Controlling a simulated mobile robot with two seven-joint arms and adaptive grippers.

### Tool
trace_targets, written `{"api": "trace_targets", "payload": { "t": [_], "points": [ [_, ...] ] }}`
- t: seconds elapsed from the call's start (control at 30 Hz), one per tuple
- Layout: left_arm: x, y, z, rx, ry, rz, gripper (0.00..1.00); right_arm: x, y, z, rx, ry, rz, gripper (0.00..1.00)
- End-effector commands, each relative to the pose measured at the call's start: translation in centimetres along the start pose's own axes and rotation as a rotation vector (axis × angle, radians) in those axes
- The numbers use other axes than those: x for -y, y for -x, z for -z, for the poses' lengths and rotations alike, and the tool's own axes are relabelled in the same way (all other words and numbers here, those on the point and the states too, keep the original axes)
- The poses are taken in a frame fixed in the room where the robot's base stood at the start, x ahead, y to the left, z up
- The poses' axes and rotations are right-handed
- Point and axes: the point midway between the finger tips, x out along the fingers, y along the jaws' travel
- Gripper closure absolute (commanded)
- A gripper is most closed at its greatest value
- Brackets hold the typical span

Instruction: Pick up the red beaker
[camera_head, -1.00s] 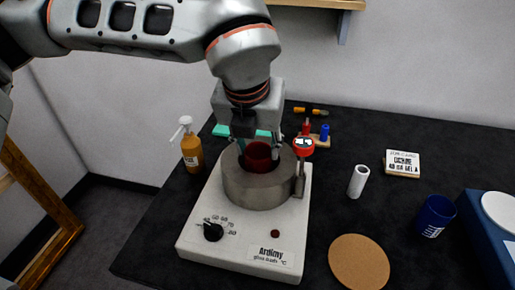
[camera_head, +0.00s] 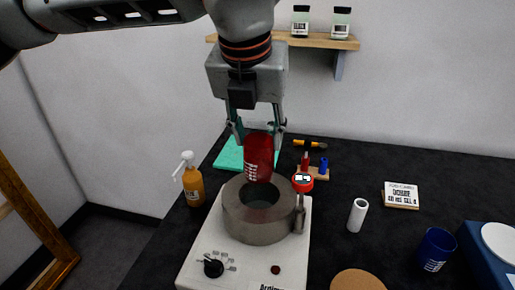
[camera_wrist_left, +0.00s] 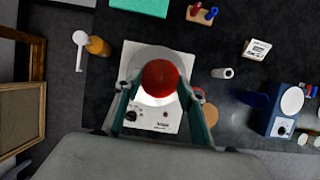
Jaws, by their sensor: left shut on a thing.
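The red beaker (camera_head: 258,158) is held upright, or nearly so, above the grey ring-shaped well of the hot plate (camera_head: 240,218). My left gripper (camera_head: 257,138) comes down from above and is shut on the beaker, one finger on each side. In the left wrist view the red beaker (camera_wrist_left: 160,77) sits between the two fingers of my left gripper (camera_wrist_left: 160,90), with the hot plate (camera_wrist_left: 152,120) below. The well's opening shows empty under the beaker. My right gripper is not in view.
A pump bottle (camera_head: 193,182) stands left of the hot plate. A red round gauge (camera_head: 302,182) is beside the ring. A white tube (camera_head: 357,215), a label block (camera_head: 401,196), a blue cup (camera_head: 435,248) and a cork mat (camera_head: 357,281) lie to the right. A shelf (camera_head: 300,40) is above.

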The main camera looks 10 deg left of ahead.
Motion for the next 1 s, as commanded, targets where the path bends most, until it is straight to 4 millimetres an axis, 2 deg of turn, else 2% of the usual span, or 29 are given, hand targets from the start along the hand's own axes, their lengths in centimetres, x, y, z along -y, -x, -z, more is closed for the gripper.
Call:
{"api": "trace_targets", "payload": {
  "t": [0.2, 0.5, 1.0],
  "points": [
    [0.0, 2.7, -1.1, 0.004, 0.001, 0.001, 0.96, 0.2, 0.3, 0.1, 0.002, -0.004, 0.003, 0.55],
    [0.0, 5.3, -2.2, 0.004, 0.002, 0.001, 0.96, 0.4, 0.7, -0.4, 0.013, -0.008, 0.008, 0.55],
    [0.0, 7.4, -3.0, 0.002, 0.0, 0.0, 0.96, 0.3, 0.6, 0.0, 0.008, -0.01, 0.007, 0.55]
  ]
}}
